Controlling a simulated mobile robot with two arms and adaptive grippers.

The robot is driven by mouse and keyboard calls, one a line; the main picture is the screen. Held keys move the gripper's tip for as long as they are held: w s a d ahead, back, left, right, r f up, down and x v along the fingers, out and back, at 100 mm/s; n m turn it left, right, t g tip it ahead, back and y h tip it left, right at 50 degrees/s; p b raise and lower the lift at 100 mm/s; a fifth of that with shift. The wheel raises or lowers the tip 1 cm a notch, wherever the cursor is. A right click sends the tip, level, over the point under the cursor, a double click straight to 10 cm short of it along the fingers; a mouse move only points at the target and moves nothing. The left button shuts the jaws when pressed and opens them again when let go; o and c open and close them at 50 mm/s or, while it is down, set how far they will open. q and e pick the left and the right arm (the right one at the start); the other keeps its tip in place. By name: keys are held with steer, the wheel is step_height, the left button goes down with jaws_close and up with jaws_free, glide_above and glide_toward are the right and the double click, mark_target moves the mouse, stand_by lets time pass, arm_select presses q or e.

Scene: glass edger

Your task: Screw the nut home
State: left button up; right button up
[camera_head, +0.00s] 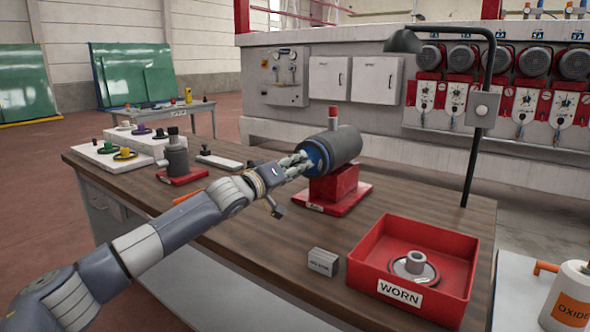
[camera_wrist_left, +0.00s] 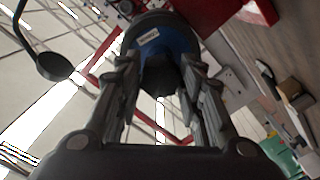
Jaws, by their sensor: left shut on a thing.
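A dark grey cylindrical spindle unit (camera_head: 345,144) lies on a red stand (camera_head: 336,192) on the workbench. Its near end carries a blue disc (camera_head: 319,156) with a small pale label, also seen in the left wrist view (camera_wrist_left: 165,42). A dark nut (camera_wrist_left: 160,78) sits at the centre of the blue disc. My left gripper (camera_head: 298,164) reaches this end from the left, and its fingers are closed around the nut, one on each side (camera_wrist_left: 160,92). The fingers hide most of the nut in the head view, so its thread is not visible. My right gripper is not in view.
A red tray labelled WORN (camera_head: 452,248) holds a worn ring part (camera_head: 414,265) at the front right. A small grey block (camera_head: 323,262) stands beside it. A lamp post (camera_head: 472,160) rises behind. White trays with coloured parts (camera_head: 118,160) are at the far left.

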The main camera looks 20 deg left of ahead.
arm_select(q)
steer(key=shift+a+r, duration=0.2)
steer(key=shift+r, duration=0.1)
steer(key=o, duration=1)
steer(key=shift+o, duration=0.9)
steer(key=shift+s, duration=0.1)
steer(key=shift+f, duration=0.2)
steer(key=shift+c, duration=1.3)
steer(key=shift+d, duration=0.1)
